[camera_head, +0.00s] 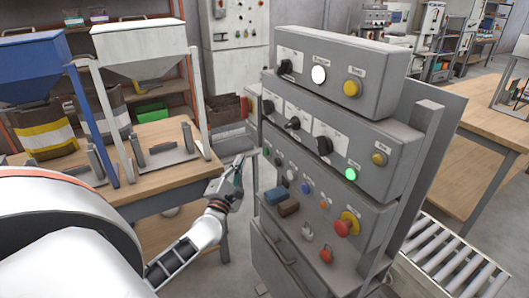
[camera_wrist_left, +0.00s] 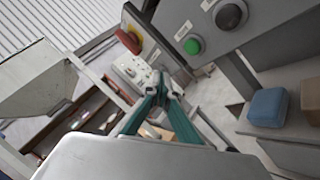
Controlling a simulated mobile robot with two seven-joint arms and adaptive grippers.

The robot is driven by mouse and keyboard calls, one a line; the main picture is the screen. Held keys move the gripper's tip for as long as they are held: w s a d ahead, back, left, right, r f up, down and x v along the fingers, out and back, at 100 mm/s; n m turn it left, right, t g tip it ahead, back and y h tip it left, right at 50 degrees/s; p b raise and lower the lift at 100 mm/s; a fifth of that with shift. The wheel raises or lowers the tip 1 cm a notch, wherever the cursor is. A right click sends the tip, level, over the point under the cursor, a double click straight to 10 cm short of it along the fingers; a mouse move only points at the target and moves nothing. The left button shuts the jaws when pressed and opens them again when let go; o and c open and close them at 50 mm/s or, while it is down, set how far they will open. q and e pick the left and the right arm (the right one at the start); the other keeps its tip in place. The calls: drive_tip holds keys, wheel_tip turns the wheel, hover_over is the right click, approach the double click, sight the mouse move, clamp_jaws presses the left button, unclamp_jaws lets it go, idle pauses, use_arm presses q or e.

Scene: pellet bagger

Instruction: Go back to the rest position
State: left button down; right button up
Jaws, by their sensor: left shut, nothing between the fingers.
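My left gripper (camera_head: 238,163) is in the middle of the head view, just left of the grey control panel (camera_head: 318,117). Its fingers are closed together with nothing between them. In the left wrist view the teal fingers of the left gripper (camera_wrist_left: 162,88) meet at their tips, and a green button (camera_wrist_left: 192,46) and a black knob (camera_wrist_left: 230,16) show on the panel beyond them. The gripper looks apart from the panel. My right gripper does not show in either view.
The panel carries a lit white lamp (camera_head: 318,74), a lit green lamp (camera_head: 350,174) and a red mushroom button (camera_head: 346,224). A wooden table (camera_head: 150,190) with hoppers (camera_head: 140,50) stands left. A roller conveyor (camera_head: 450,265) lies right. Floor shows between table and panel.

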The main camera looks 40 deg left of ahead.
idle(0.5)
use_arm(q)
drive_tip(key=s+d+f+m+g+h, duration=0.2)
drive_tip(key=s+d+f+m+h, duration=0.4)
drive_tip(key=d+f+m, duration=0.55)
drive_tip(key=s+d+f+m+g+h, duration=0.2)
drive_tip(key=s+d+f+m+h, duration=0.45)
drive_tip(key=d+m, duration=0.8)
drive_tip(key=s+d+f+m+g+y, duration=0.1)
drive_tip(key=s+d+f+m+g, duration=0.1)
drive_tip(key=s+f, duration=0.3)
drive_tip(key=s+d+f+m+g+y, duration=0.1)
drive_tip(key=s+d+f+m+g, duration=0.1)
drive_tip(key=s+d+f+m, duration=0.2)
drive_tip(key=shift+s+d+f+m, duration=0.35)
drive_tip(key=shift+s+f+m, duration=0.3)
drive_tip(key=shift+s, duration=0.3)
